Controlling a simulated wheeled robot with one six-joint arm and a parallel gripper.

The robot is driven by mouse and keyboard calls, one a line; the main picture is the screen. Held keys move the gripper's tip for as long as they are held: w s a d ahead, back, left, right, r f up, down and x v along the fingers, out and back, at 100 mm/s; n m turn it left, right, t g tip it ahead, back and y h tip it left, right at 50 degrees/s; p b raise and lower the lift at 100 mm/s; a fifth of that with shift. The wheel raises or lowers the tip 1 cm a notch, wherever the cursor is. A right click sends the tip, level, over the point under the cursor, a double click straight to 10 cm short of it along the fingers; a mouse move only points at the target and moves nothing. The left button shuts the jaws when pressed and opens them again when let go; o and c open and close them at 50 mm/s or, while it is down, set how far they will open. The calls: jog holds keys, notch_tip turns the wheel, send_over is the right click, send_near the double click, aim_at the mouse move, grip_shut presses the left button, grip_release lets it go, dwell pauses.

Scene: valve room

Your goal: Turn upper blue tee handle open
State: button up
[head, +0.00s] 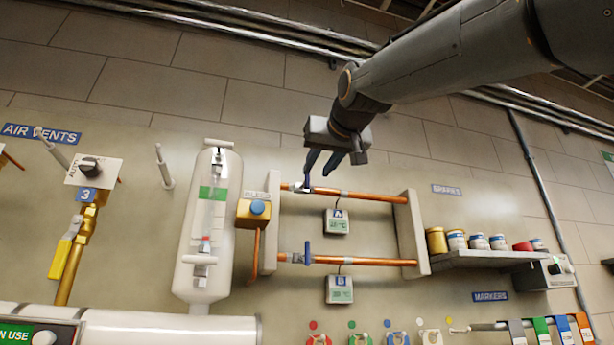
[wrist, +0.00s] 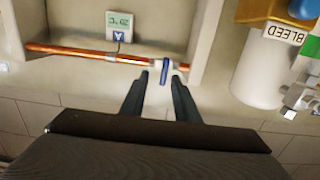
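The upper blue tee handle (head: 307,184) sits on the upper copper pipe, at its left end, just below my gripper's fingers. It also shows in the wrist view (wrist: 164,73), upright across the pipe. My gripper (head: 318,168) reaches in from above with its two fingers apart and nothing held. In the wrist view my gripper (wrist: 159,80) has a fingertip on each side of the handle, with the handle nearer the right finger. I cannot tell whether either finger touches it. The lower blue tee handle (head: 307,252) stands upright across the lower pipe.
A display tagged A (head: 338,221) hangs under the upper pipe (head: 360,195), and one tagged B (head: 340,289) under the lower pipe. A bracket (head: 410,235) bounds the pipes at right. The yellow bleed box (head: 252,213) and white cylinder (head: 210,225) stand at left.

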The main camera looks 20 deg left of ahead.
aim_at(306, 181)
jog(key=w+a+p, duration=0.1)
jog(key=w+a+r+p, duration=0.1)
jog(key=w, duration=0.1)
jog(key=w+a+r+p, duration=0.1)
jog(key=w+a, duration=0.1)
jog(key=shift+w+a+r, duration=0.1)
jog(key=shift+w+r, duration=0.05)
jog(key=shift+w, duration=0.05)
jog(key=shift+y, duration=0.3)
grip_shut()
